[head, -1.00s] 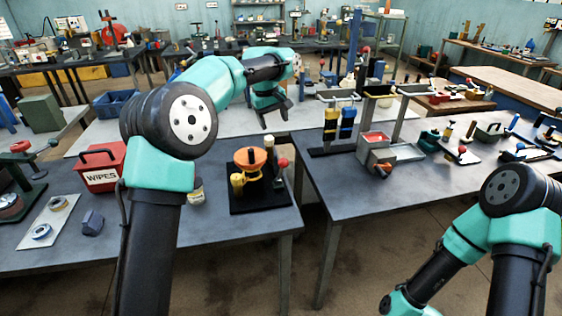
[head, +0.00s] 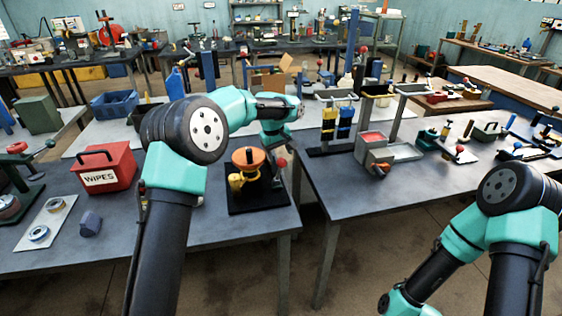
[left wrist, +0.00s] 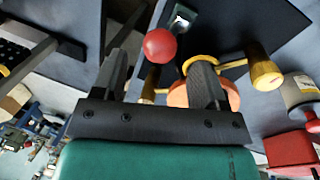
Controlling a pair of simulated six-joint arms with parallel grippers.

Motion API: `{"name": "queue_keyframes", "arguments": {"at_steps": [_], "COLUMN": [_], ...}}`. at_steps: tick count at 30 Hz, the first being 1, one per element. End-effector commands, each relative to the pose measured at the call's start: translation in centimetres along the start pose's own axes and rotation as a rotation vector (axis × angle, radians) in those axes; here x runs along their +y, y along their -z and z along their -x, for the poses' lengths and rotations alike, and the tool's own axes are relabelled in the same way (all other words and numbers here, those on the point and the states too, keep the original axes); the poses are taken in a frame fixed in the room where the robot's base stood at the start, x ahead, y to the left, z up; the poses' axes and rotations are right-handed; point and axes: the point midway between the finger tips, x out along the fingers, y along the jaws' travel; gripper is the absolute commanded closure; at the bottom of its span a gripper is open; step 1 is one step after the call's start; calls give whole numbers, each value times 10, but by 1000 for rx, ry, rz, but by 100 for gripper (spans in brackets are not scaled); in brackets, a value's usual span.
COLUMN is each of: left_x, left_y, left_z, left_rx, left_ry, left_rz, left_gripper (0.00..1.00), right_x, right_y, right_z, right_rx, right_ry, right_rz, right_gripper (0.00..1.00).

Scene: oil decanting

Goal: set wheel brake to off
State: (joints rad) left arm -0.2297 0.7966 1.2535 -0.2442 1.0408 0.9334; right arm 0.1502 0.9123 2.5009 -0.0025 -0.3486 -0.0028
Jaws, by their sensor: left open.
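The wheel device stands on a black base (head: 248,196) at the near table's right end, with an orange wheel (head: 248,157) and a red-ball lever (head: 281,163) at its right. My left gripper (head: 279,143) is just above and behind the red ball, seen small and partly covered by its wrist. In the left wrist view the gripper (left wrist: 160,78) is open, with the red ball (left wrist: 160,45) in line with the gap between its fingers. Contact cannot be told. The orange wheel (left wrist: 178,96) is partly hidden behind a finger. My right gripper is not shown.
A red WIPES box (head: 106,172) stands left of the device on the same table. A grey tray (head: 395,153) and a stand with yellow and blue parts (head: 338,122) are on the right table. A gap separates the tables.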

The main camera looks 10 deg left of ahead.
Motion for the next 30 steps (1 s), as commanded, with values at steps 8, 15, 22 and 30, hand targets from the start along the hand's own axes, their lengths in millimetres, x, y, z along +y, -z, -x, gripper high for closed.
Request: {"name": "queue_keyframes", "arguments": {"at_steps": [8, 15, 22, 30], "left_x": [0, 0, 0, 0], "left_y": [0, 0, 0, 0], "left_z": [-36, -41, -41, -40], "left_rx": [0, 0, 0, 0], "left_ry": [0, -1, -1, -1], "left_rz": [1, 1, 1, 1], "left_gripper": [34, 34, 42, 68], "right_x": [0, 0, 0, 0], "right_y": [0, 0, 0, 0], "right_z": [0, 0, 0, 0], "right_rx": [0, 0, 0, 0], "right_ry": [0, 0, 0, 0], "right_rz": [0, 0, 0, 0], "right_gripper": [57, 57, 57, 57]}}
